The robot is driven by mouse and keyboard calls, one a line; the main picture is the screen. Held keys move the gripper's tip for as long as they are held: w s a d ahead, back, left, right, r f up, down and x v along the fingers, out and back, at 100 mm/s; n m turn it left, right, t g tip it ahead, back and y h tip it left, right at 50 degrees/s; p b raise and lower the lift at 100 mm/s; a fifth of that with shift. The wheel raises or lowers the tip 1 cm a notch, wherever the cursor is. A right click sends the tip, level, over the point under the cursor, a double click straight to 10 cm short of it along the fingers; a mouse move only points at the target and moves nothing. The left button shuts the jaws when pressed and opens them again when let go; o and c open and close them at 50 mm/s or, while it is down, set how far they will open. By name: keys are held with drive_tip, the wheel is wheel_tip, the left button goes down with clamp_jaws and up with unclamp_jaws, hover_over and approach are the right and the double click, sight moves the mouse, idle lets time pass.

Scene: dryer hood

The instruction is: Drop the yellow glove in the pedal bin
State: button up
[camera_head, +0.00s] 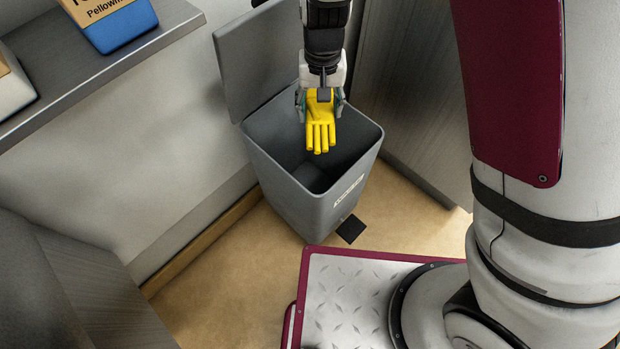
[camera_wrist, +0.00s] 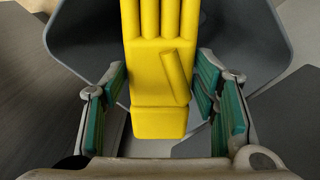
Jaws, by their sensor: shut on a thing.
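The yellow glove (camera_head: 320,128) hangs fingers down from my gripper (camera_head: 320,100), which is shut on its cuff end. In the wrist view the glove (camera_wrist: 160,70) lies between the green finger pads of my gripper (camera_wrist: 162,105). The grey pedal bin (camera_head: 283,178) stands on the floor with its lid (camera_head: 258,62) raised at the back left. In the head view the glove and gripper are over the bin's open mouth. The bin's rim (camera_wrist: 75,62) surrounds the glove in the wrist view. How far the fingertips are above or below the rim is hard to tell.
A grey shelf (camera_head: 110,70) at the upper left holds a blue and tan box (camera_head: 115,22) and a white item (camera_head: 12,88). Grey panels stand close to the bin's right (camera_head: 415,100) and at the lower left (camera_head: 70,290). The black pedal (camera_head: 351,229) sits at the bin's front.

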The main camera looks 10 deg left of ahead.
drive_tip(key=o, duration=1.2)
drive_tip(key=shift+o, duration=0.2)
wheel_tip(320, 180, up, 12)
